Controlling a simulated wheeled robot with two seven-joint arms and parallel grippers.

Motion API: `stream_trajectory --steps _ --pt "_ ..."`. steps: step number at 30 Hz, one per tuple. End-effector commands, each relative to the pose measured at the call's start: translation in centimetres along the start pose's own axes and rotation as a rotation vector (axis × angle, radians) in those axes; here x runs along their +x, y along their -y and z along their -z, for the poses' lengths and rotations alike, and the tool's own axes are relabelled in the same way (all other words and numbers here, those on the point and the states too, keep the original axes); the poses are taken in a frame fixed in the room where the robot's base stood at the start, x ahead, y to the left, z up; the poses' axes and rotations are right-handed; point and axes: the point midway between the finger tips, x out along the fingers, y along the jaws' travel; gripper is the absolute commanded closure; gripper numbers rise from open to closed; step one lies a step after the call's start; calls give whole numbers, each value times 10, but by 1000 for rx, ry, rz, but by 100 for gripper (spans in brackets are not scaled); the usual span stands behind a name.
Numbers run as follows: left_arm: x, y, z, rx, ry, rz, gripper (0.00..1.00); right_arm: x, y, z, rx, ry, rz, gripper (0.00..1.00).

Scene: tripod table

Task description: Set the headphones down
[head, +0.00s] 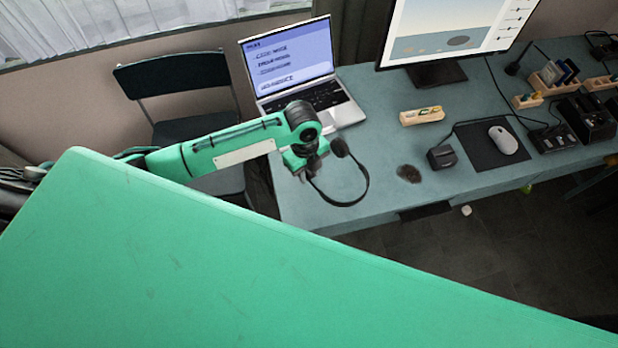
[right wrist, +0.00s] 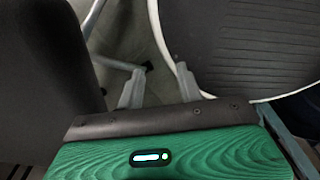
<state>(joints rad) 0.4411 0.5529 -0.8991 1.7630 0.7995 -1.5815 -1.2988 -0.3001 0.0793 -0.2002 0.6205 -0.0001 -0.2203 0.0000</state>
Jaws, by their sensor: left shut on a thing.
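The black headphones (head: 364,189) show in the head view at the front left of the blue-grey desk (head: 385,150). Their thin band curves down and right, and one ear cup (head: 340,147) shows beside the gripper. My left gripper (head: 308,168) is shut on the headphones at their left side, which it partly hides. I cannot tell whether they touch the desk top. My right gripper (right wrist: 159,72) is open and empty in the right wrist view, its two grey fingers apart. The right gripper is not seen in the head view.
An open laptop (head: 330,100) stands just behind the headphones. A wooden block (head: 422,116), a dark round patch (head: 408,173), a small black box (head: 440,157) and a mouse (head: 503,140) lie rightward. A round, pale-rimmed dark surface (right wrist: 245,45) is beside my right gripper.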

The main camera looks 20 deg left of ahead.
Motion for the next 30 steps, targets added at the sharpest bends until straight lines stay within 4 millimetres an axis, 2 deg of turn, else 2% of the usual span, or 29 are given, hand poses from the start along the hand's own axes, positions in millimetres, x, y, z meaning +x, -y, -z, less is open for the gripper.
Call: stream_trajectory --steps 15,26,27,30 --pt "57 0 -7 -2 1 0 100 -10 -3 1 -1 0 -3 64" --pt "61 0 -8 -1 1 1 100 -8 -2 1 0 0 -1 64" --pt "62 0 -8 -1 1 0 71 -8 -1 1 0 0 -1 64" --pt "62 0 -8 -1 1 0 51 -8 0 1 1 -1 1 64"
